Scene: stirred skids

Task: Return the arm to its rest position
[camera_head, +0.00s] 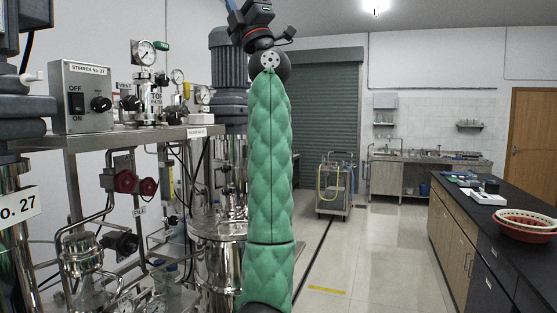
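One of my arms, in green quilted padding, rises from the bottom middle of the head view, almost upright. I cannot tell for sure whether it is the left or the right. Its dark wrist joint and the dark parts beyond it reach the top edge, left of the middle. No gripper fingers show; the end of the arm is cut off by the top edge. The other arm is not in view.
A stirrer control box (82,97) stands on a steel skid shelf (110,138) at left, with gauges, valves and pipes close by. A dark-topped bench (488,218) with a red-rimmed basket (527,226) is at right. A cart (335,187) stands behind. The floor between is clear.

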